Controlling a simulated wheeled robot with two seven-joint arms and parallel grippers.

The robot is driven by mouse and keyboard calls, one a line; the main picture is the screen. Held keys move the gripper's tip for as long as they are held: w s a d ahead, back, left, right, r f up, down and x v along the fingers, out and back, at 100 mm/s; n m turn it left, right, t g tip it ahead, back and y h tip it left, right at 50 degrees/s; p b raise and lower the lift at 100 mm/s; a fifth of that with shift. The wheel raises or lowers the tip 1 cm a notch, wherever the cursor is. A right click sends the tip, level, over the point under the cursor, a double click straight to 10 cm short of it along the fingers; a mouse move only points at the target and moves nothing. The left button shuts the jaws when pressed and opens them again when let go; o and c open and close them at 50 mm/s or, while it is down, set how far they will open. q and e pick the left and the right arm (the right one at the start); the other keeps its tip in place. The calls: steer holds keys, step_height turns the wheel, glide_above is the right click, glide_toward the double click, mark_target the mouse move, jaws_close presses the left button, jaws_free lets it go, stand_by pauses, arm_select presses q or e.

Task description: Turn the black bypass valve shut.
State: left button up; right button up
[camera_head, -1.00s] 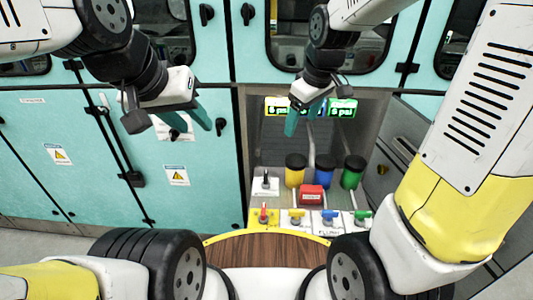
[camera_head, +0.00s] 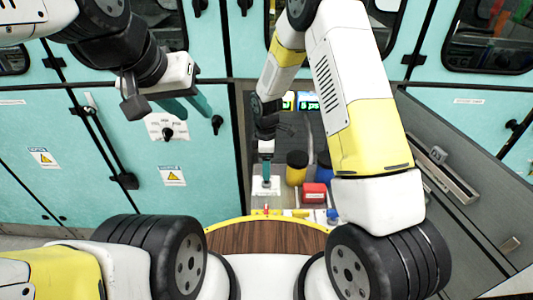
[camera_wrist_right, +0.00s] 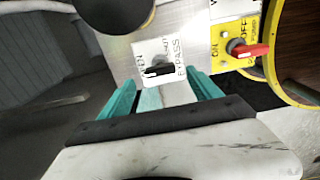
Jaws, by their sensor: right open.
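The black bypass valve (camera_wrist_right: 159,70) sits on a white plate marked BYPASS in the right wrist view. Its handle lies roughly crosswise in the picture. The plate (camera_head: 264,189) also shows in the head view, at the left of the panel, with the valve mostly hidden by my gripper. My right gripper (camera_wrist_right: 161,80) is open, its teal fingers on either side of the valve in the picture. Contact cannot be told. In the head view the right gripper (camera_head: 266,171) points down over the plate. My left gripper (camera_head: 194,113) is open and empty before the teal cabinets.
A red-handled switch on a yellow plate (camera_wrist_right: 246,49) is close to the bypass plate. A yellow canister (camera_head: 296,170), a partly hidden blue canister (camera_head: 323,168) and a red box (camera_head: 314,192) stand to its right. A wooden round top (camera_head: 268,237) lies in front.

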steer(key=shift+f, duration=2.1)
steer(key=c, duration=1.4)
